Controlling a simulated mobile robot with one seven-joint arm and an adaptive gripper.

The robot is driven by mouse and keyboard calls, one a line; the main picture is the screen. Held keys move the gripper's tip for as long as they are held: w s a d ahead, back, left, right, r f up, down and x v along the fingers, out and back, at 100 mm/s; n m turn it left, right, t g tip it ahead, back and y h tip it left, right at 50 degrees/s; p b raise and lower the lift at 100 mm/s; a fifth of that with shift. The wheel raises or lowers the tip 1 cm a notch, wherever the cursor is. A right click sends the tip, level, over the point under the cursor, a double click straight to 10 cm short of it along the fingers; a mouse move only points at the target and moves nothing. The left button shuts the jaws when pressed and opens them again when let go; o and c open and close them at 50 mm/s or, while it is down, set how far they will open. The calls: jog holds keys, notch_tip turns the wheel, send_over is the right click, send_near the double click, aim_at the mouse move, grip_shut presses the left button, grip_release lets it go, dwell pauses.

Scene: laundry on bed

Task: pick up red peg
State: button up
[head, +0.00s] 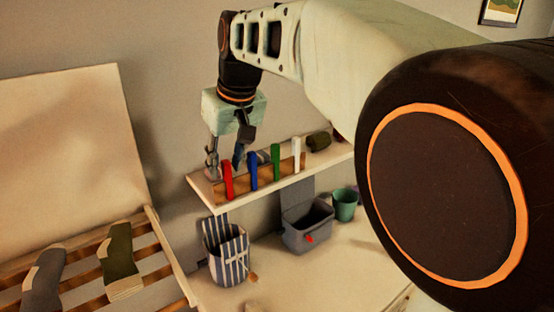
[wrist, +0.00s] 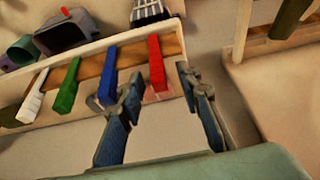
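The red peg (head: 227,179) stands upright in a wooden rack (head: 263,184) on a wall shelf, at the left end of a row of pegs. In the wrist view the red peg (wrist: 157,63) shows between my two fingertips, with the blue peg close to the left finger. My gripper (head: 226,166) is open, its fingers pointing down behind the rack near the red peg. The gripper (wrist: 160,84) also shows open and empty in the wrist view. I cannot tell whether a finger touches the peg.
Blue (head: 252,171), green (head: 276,162) and white (head: 296,153) pegs stand in the same rack. A dark rolled item (head: 319,140) lies on the shelf (head: 225,205). Below are a striped bag (head: 227,258), a grey bin (head: 306,232) and a green cup (head: 344,204). Socks lie on slats at left.

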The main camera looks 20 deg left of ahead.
jog(key=c, duration=0.8)
jog(key=shift+r, duration=0.1)
jog(key=shift+r+p, duration=0.6)
jog(key=shift+r, duration=4.35)
